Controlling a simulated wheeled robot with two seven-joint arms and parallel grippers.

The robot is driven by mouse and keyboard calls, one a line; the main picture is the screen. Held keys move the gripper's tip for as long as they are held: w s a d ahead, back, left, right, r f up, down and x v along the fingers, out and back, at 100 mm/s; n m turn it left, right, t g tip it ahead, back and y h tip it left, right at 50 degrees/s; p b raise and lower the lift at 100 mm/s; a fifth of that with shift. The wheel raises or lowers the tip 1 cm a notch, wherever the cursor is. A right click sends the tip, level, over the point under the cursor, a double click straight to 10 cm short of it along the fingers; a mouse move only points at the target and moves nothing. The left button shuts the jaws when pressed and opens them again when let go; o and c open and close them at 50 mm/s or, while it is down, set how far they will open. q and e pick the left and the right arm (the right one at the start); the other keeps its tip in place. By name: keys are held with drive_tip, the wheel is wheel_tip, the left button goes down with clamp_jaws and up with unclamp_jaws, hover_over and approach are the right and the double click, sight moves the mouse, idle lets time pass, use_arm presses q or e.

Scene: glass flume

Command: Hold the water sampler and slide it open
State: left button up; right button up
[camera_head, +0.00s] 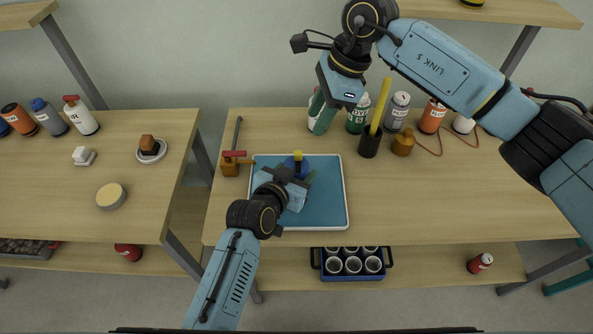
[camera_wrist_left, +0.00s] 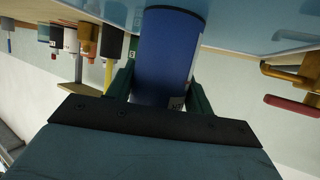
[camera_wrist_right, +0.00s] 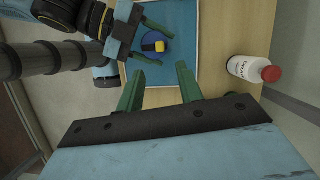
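The water sampler, a blue cylinder with a black and yellow top (camera_head: 297,159), stands on the blue tray (camera_head: 334,210). In the left wrist view the blue body (camera_wrist_left: 165,60) fills the space between the green fingers. My left gripper (camera_head: 299,180) reaches in from below and is shut on the sampler, with a finger on each side. In the right wrist view the yellow top (camera_wrist_right: 159,46) is seen from above, beyond my fingers. My right gripper (camera_wrist_right: 160,80) is open and empty. In the head view it (camera_head: 322,116) hangs at the table's back, apart from the sampler.
A black cup (camera_head: 369,143) with a yellow stick, an amber jar (camera_head: 403,143) and several bottles line the table's back. A brown valve piece with a red handle (camera_head: 231,165) is left of the tray. The table's right part (camera_head: 480,185) is clear.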

sight(298, 152)
use_arm(q)
drive_tip(key=c, duration=0.4)
use_arm(e)
drive_tip(key=shift+o, duration=0.4)
use_arm(q)
drive_tip(key=shift+c, duration=0.2)
use_arm(e)
drive_tip(key=a+r+n+h, duration=0.3)
drive_tip(key=a+n+h, duration=0.1)
drive_tip(key=n, duration=1.2)
drive_tip(key=shift+t, duration=0.3)
drive_tip(key=f, duration=1.2)
drive_tip(key=shift+s+f, duration=0.15)
drive_tip(key=shift+s, duration=0.15)
